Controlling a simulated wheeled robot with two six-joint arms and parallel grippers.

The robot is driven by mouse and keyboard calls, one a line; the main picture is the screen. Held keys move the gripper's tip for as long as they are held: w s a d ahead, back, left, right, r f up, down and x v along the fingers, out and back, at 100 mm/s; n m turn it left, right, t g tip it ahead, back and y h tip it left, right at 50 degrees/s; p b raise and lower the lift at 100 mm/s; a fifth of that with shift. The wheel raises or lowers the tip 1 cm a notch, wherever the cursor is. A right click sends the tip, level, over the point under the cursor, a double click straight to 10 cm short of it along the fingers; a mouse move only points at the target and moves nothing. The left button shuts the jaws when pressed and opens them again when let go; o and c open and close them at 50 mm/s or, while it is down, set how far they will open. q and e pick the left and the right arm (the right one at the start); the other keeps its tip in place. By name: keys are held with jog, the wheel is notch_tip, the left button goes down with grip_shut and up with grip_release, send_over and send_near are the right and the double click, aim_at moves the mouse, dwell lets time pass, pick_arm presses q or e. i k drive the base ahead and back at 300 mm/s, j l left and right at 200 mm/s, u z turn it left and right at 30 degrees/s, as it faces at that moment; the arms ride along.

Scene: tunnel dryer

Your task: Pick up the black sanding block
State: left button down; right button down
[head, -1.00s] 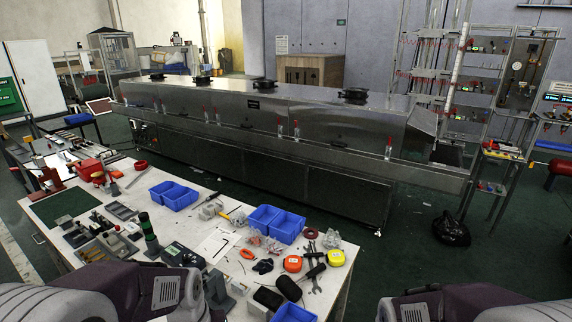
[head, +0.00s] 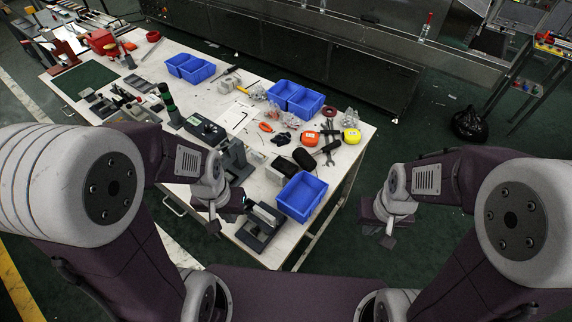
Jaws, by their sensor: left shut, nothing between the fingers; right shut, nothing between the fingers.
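Two dark, rounded, block-like objects lie near the front right of the white table: one (head: 303,158) behind the blue bin, the other (head: 281,165) just left of it. I cannot tell which is the black sanding block. My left gripper (head: 213,224) hangs at the table's front edge, left of both dark objects and apart from them. It is shut and empty. My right gripper (head: 388,241) hangs over the floor, right of the table, shut and empty.
A blue bin (head: 318,199) stands at the table's front right corner, beside a grey and black device (head: 262,222). More blue bins (head: 308,103) stand behind. Tape measures, wrenches (head: 328,152) and pliers crowd the right end. Green floor is free right of the table (head: 362,137).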

aim_at(288, 169)
jog(key=k+l, duration=0.1)
jog(key=l, duration=0.2)
jog(key=i+l+z, duration=0.1)
jog(key=i+l, duration=0.7)
jog(key=l, duration=0.1)
